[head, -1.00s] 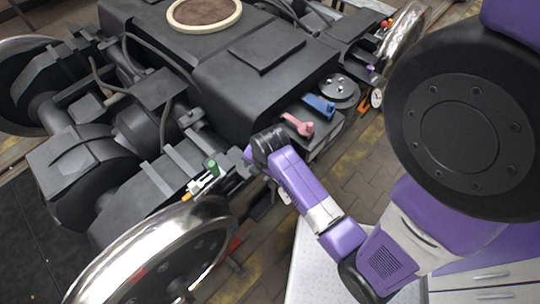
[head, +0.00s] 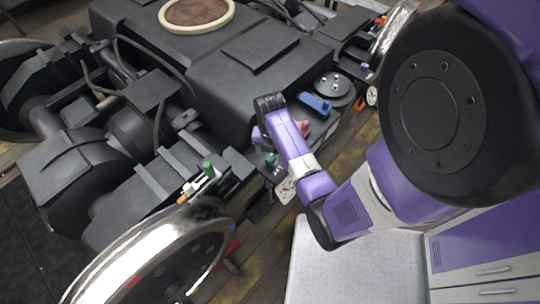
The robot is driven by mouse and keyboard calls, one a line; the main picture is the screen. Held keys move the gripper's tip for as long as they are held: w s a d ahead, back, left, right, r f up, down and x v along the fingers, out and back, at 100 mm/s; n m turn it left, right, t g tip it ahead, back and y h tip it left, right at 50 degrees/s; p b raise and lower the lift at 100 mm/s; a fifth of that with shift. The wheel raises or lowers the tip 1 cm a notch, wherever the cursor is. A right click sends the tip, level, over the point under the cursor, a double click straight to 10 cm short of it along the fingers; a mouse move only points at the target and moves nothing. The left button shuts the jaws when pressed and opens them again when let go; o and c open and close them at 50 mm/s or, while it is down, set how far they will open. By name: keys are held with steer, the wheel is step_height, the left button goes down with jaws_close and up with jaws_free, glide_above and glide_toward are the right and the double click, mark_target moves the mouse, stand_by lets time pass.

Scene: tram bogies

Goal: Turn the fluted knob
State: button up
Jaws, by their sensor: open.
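A small teal knob (head: 270,160) stands on the dark panel at the bogie's near side, just below my wrist. A green knob (head: 208,168) stands on a ledge further left. Fluting is too small to make out on either, so I cannot tell which is the fluted knob. My gripper (head: 257,137) is mostly hidden by my black wrist and forearm. Its purple part points down above and slightly left of the teal knob, and looks empty and apart from it. Its jaws are open, though the fingertips are hard to see.
A pink lever (head: 303,128) is partly behind my forearm, with a blue lever (head: 315,104) beyond it. A dark disc (head: 333,87) with pale studs is further back. A shiny wheel (head: 150,255) stands front left. A white dial (head: 287,189) sits beneath my forearm.

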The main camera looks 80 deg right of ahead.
steer(key=shift+f, duration=0.35)
jaws_close()
steer(key=shift+r+m+p, duration=0.1)
steer(key=shift+m+p, duration=0.2)
steer(key=shift+p, duration=0.05)
